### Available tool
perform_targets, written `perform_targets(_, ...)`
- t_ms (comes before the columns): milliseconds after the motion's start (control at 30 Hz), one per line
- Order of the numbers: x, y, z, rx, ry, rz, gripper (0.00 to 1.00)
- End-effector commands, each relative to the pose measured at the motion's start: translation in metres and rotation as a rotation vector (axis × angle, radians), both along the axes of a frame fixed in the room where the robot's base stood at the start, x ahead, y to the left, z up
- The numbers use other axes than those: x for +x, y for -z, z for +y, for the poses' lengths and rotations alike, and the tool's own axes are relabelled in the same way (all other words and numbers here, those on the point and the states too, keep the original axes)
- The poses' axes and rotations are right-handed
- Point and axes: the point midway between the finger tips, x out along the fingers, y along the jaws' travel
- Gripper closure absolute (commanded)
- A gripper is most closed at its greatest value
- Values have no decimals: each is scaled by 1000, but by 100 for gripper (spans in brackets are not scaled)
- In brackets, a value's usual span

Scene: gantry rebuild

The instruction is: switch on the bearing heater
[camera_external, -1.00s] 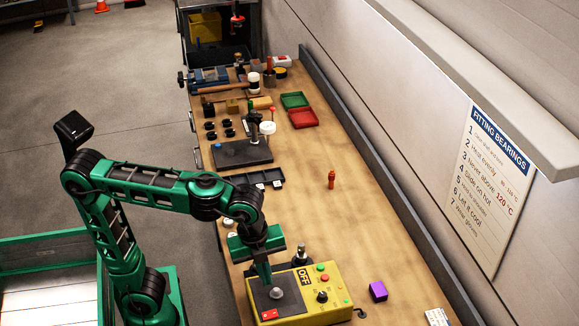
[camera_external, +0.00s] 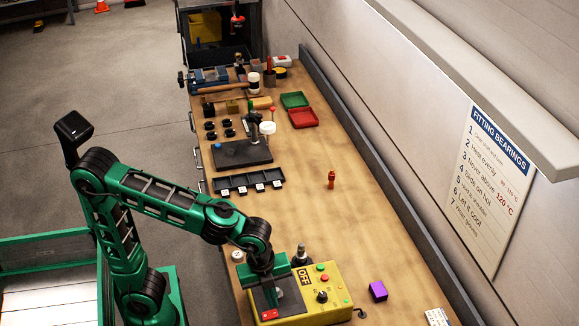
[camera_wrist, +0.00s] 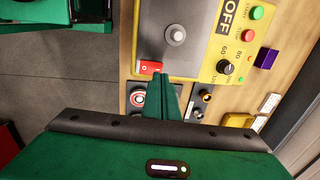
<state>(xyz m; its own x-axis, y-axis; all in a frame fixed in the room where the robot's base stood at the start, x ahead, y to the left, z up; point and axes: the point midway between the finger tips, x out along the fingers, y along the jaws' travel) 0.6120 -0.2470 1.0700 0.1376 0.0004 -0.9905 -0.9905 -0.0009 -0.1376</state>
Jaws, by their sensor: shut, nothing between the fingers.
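The bearing heater (camera_external: 335,283) is a yellow box at the near end of the bench. It has a dark top plate with a silver post, a green button, a red button, a knob and a label reading OFF. A red rocker switch (camera_external: 269,314) sits at its near left corner; the switch also shows in the wrist view (camera_wrist: 150,67). My gripper (camera_external: 272,297) is shut and empty, pointing down over the plate's left part. In the wrist view its closed fingertips (camera_wrist: 164,76) appear right beside the red switch; I cannot tell whether they touch.
A dark compartment tray (camera_external: 247,182) with white labels lies beyond the heater. A small orange-red bottle (camera_external: 331,180) and a purple block (camera_external: 378,291) stand to the right. A dark metal fitting (camera_external: 301,254) stands just behind the heater.

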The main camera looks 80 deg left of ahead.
Motion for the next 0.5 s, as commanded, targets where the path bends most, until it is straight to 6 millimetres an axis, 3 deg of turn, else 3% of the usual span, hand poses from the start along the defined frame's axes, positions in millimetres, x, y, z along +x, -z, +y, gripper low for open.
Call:
perform_targets(200, 4, 28, 0, 1, 0, 2, 100)
perform_targets(500, 5, 38, 0, 0, 0, 0, 100)
